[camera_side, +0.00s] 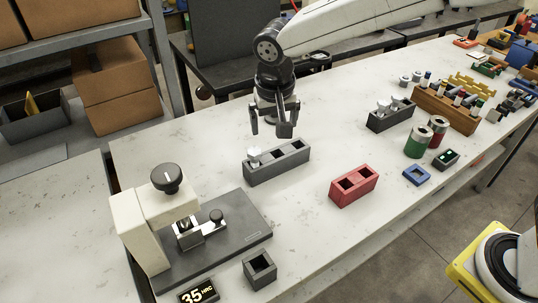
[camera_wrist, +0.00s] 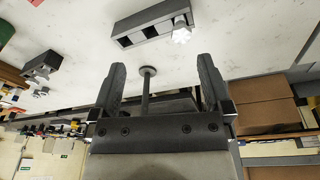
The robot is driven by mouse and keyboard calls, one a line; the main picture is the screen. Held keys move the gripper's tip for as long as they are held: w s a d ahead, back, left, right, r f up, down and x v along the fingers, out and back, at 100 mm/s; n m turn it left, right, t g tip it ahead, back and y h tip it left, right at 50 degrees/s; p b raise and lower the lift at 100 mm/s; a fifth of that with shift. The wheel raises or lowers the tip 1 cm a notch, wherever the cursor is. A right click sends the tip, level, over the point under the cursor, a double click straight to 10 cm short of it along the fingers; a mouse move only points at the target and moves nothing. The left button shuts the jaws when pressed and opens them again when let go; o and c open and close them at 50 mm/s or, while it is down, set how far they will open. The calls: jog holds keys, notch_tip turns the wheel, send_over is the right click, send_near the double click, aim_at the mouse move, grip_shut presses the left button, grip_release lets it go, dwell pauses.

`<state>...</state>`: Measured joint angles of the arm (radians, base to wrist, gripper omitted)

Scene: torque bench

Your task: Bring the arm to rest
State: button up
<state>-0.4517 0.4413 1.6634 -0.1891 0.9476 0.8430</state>
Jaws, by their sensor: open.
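My gripper (camera_side: 273,128) hangs from my arm above the white bench (camera_side: 210,150), over the far side of a grey block with square sockets (camera_side: 290,163). In the wrist view my gripper (camera_wrist: 160,85) has its two dark fingers spread wide with nothing held between them. The grey block (camera_wrist: 150,27) lies beyond the fingertips there. A pale knob-like part (camera_side: 254,154) sits in the block's left socket, and it also shows in the wrist view (camera_wrist: 181,35).
A hardness tester (camera_side: 150,225) with a black knob stands at front left. A red socket block (camera_side: 354,185), another grey block with parts (camera_side: 391,114) and green and red cans (camera_side: 419,143) stand to the right. Bare bench surrounds the grey block.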

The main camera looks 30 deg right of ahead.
jog(key=s+d+f+n, duration=0.1)
jog(key=s+d+f, duration=0.1)
jog(key=s+d, duration=0.3)
jog(key=s+d+f+n, duration=0.1)
jog(key=s+d+f, duration=0.2)
jog(key=s+d, duration=0.3)
jog(key=s+d+f+n+t+y, duration=0.1)
jog(key=s+d+f, duration=0.1)
jog(key=s+d, duration=0.4)
jog(key=shift+d+f, duration=0.35)
jog(key=shift+d, duration=0.6)
dwell(1.4)
